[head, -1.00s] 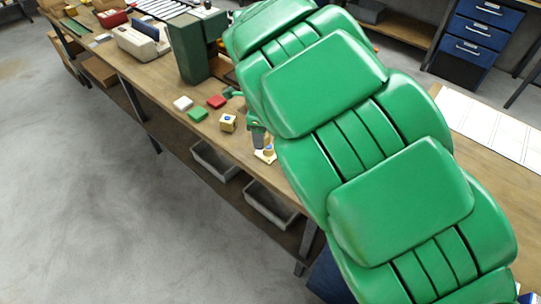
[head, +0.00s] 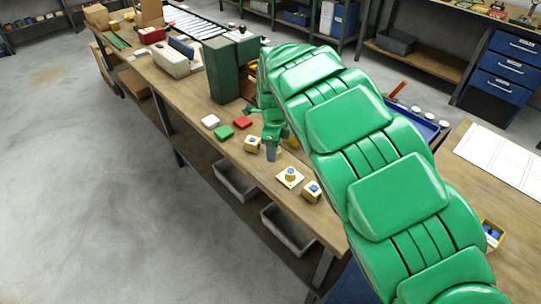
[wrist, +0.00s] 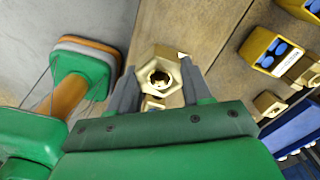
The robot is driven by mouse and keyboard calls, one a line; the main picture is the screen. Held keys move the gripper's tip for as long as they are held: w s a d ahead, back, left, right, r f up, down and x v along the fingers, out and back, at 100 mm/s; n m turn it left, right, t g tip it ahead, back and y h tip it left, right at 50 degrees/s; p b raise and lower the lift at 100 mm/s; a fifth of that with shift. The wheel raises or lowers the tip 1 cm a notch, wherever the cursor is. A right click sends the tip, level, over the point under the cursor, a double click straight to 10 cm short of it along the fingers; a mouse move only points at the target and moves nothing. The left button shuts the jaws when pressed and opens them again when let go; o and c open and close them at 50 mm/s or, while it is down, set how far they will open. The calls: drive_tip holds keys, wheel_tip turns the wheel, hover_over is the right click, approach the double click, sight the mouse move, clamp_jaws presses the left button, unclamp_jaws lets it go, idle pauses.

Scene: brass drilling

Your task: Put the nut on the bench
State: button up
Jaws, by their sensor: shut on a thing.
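A brass hex nut (wrist: 160,76) with a dark round hole sits between the two grey fingers of my gripper (wrist: 158,68) in the wrist view. The fingers are shut on its sides. In the head view my gripper (head: 271,153) points down over the front part of the wooden bench (head: 237,152), close to a small yellow block. The nut cannot be made out in the head view. I cannot tell whether it touches the bench top.
White, green and red blocks (head: 242,122) lie left of my gripper, before a dark green machine (head: 228,68). A blue tray (head: 420,122) lies behind my arm. Grey bins (head: 287,228) hang below.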

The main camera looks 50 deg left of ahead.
drive_tip(key=shift+w+a+f, duration=0.35)
drive_tip(key=shift+w+a, duration=0.05)
drive_tip(key=shift+a, duration=0.3)
drive_tip(key=a+f, duration=0.1)
drive_tip(key=w+a+f, duration=0.1)
drive_tip(key=f, duration=0.1)
drive_tip(key=w+a+f, duration=0.1)
drive_tip(key=shift+f, duration=0.25)
drive_tip(key=shift+w+a+f, duration=0.15)
drive_tip(key=shift+a+f, duration=0.2)
drive_tip(key=shift+w+a+f, duration=0.15)
drive_tip(key=shift+f, duration=1.75)
drive_tip(key=shift+f, duration=0.1)
drive_tip(key=o, duration=1.4)
